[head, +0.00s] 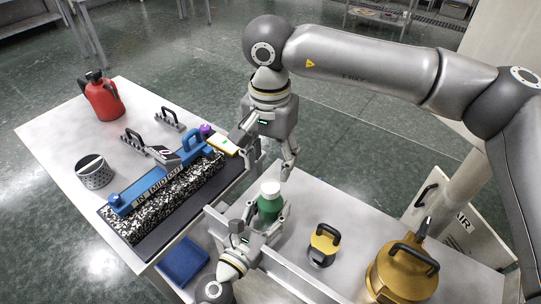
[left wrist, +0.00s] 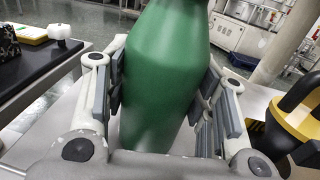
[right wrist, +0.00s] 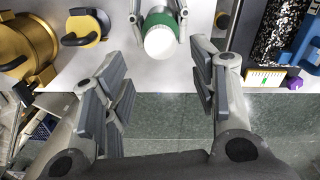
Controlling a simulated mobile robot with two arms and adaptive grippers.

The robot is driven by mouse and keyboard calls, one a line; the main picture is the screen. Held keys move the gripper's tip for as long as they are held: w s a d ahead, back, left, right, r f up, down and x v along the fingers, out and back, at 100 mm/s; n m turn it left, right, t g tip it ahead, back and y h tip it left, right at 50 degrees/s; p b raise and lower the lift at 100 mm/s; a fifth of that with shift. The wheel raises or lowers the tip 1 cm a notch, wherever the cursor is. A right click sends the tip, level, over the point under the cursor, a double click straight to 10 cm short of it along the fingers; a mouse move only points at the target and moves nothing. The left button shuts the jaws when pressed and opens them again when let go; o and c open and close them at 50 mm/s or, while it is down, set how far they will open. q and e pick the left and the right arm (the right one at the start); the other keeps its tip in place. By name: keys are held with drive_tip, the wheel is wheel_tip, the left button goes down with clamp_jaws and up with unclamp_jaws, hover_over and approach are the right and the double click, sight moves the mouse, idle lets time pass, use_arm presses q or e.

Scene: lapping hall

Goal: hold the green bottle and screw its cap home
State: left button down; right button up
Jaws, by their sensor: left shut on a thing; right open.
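The green bottle (head: 270,207) stands upright at the front table's near-left part, with a white cap (head: 270,187) on top. My left gripper (head: 262,222) is shut around the bottle's body; its fingers press both sides of the green wall (left wrist: 165,75) in the left wrist view, where the bottle's top is out of frame. My right gripper (head: 268,170) is open and empty, above and behind the cap. In the right wrist view the round cap (right wrist: 161,42) lies ahead of the open fingers (right wrist: 160,88), apart from them. How tightly the cap sits cannot be told.
A yellow black-handled weight (head: 323,244) and a large brass vessel (head: 402,272) stand right of the bottle. On the left table are a speckled bar (head: 180,195), a blue straightedge (head: 150,185), a yellow-white block (head: 223,144) and a red can (head: 103,100). A gap separates the tables.

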sight(271, 186)
drive_tip(key=shift+r+n, duration=0.1)
drive_tip(key=shift+n, duration=1)
drive_tip(key=shift+f, duration=4.05)
drive_tip(key=shift+c, duration=0.4)
